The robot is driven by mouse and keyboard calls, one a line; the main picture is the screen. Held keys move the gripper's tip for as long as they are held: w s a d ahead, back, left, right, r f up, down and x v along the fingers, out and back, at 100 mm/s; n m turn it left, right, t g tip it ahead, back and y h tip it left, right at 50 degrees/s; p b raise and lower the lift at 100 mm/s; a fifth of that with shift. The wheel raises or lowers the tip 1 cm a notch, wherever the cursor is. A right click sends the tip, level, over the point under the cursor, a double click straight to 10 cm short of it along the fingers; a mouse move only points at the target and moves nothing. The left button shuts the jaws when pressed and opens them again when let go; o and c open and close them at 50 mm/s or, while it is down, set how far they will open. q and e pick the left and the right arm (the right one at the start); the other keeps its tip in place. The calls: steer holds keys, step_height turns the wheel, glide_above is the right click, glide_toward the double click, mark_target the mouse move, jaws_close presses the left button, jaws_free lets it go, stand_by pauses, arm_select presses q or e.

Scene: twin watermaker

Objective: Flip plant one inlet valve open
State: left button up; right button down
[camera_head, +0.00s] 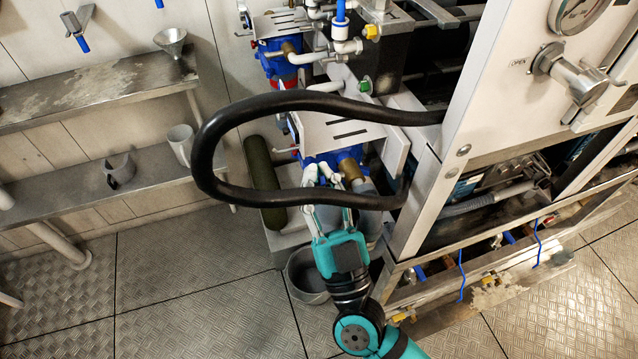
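My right gripper (321,176) reaches up from the bottom right. Its two pale fingers are apart, with no object visibly held between them. The fingertips overlap the lower loop of a thick black hose and a blue housing (346,156) with a brass fitting (350,171); I cannot tell if they touch. A blue-handled valve (341,11) stands on white pipework at the top, well above the gripper. No label shows which is plant one's inlet valve. My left gripper is not in view.
The black hose (207,150) loops in front of the pipework. A white cabinet (500,100) with a gauge and a metal handle (573,75) stands at right. A bucket (305,272) is beside my arm. Shelves (95,90) line the left wall; the floor at left is clear.

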steer(key=shift+f, duration=0.1)
steer(key=c, duration=1.4)
jaws_free()
steer(key=v, duration=1.2)
